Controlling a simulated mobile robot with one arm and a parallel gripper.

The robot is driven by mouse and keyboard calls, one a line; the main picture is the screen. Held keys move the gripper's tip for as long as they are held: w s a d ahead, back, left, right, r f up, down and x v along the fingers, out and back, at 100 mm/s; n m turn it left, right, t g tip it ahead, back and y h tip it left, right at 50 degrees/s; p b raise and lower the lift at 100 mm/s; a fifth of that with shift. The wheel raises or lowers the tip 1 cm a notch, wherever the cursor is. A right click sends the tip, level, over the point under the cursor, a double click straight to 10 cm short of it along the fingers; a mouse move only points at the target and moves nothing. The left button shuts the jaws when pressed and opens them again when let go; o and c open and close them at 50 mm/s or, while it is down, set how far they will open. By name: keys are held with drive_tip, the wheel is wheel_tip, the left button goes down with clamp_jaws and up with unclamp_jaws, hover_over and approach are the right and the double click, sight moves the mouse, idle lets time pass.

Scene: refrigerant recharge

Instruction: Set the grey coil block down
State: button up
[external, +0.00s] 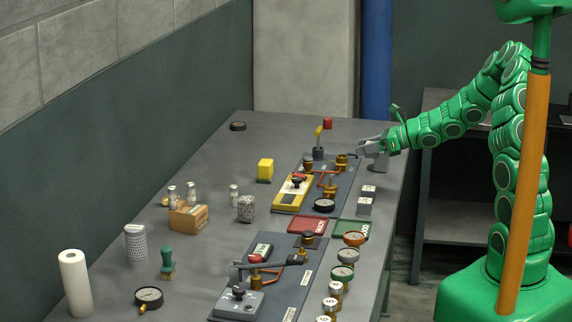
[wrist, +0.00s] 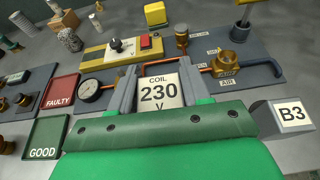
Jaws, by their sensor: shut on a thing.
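The grey coil block (wrist: 160,92), its white face marked "COIL 230 V", sits between the two grey fingers of my gripper (wrist: 157,84) in the wrist view. My gripper is shut on it. The fingers point at the far dark board (wrist: 268,68), between a round gauge (wrist: 89,91) and a brass fitting (wrist: 228,62). In the external view my gripper (external: 366,149) is at the right side of that board, near the table's right edge. The block is hard to make out there. Its underside is hidden, and I cannot tell whether it touches anything below.
A grey block marked B3 (wrist: 288,115) is right of my gripper. A red FAULTY tray (wrist: 60,91) and a green GOOD tray (wrist: 46,138) lie to the left. A yellow unit (wrist: 120,46) lies beyond. The table's far left part (external: 215,150) is mostly clear.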

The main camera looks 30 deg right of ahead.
drive_tip(key=w+r+m+t+h, duration=0.1)
drive_tip(key=w+r+m+h, duration=0.1)
drive_tip(key=r, duration=0.4)
drive_tip(key=w+a+r+m+t+h, duration=0.1)
drive_tip(key=w+r+m+t+h, duration=0.1)
drive_tip(key=r, duration=0.5)
drive_tip(key=shift+w+r+m+h, duration=0.25)
drive_tip(key=shift+m+h, duration=0.45)
drive_tip(key=shift+h, duration=0.2)
